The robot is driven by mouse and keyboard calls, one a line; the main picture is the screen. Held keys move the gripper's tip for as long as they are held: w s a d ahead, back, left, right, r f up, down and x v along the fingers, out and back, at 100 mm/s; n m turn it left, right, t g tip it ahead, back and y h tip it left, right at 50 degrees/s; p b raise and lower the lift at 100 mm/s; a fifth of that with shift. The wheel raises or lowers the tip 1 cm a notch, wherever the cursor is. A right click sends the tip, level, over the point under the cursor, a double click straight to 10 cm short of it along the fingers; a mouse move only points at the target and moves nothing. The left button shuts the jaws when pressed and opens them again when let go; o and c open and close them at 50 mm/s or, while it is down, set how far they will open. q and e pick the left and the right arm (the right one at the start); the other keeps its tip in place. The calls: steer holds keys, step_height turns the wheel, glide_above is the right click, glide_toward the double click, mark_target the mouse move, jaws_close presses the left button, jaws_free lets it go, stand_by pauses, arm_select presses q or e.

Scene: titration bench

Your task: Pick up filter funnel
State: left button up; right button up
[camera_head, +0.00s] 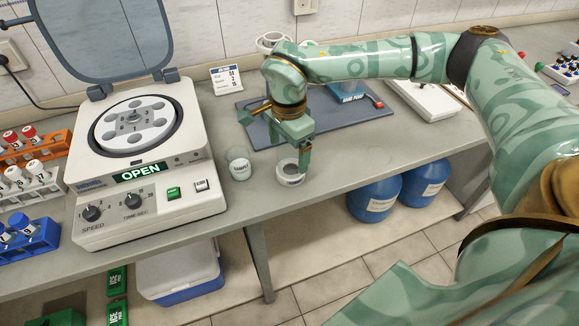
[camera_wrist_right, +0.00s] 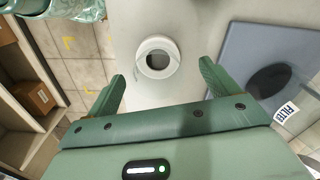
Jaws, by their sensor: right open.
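A white, round, ring-topped piece with a darker centre, which looks like the filter funnel (camera_head: 290,179), stands on the grey bench near its front edge. It also shows in the right wrist view (camera_wrist_right: 158,42), ahead of my fingertips and roughly between them. My right gripper (camera_head: 276,140) is open and empty, just above and behind the funnel. In the right wrist view my right gripper (camera_wrist_right: 162,76) has its fingers spread wide. I cannot tell the exact height gap. My left gripper is not in view.
A small labelled glass vessel (camera_head: 240,169) stands left of the funnel. A blue-grey mat (camera_head: 262,133) lies behind. An open centrifuge (camera_head: 140,170) is at the left, with tube racks beyond it. Blue drums (camera_head: 375,195) stand below the bench.

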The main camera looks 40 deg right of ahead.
step_height(320, 180, down, 5)
steer(key=shift+s+f+b, duration=0.15)
steer(key=shift+f+b, duration=0.05)
steer(key=shift+b, duration=0.75)
steer(key=shift+r, duration=0.15)
steer(key=c, duration=1.1)
steer(key=shift+r, duration=0.1)
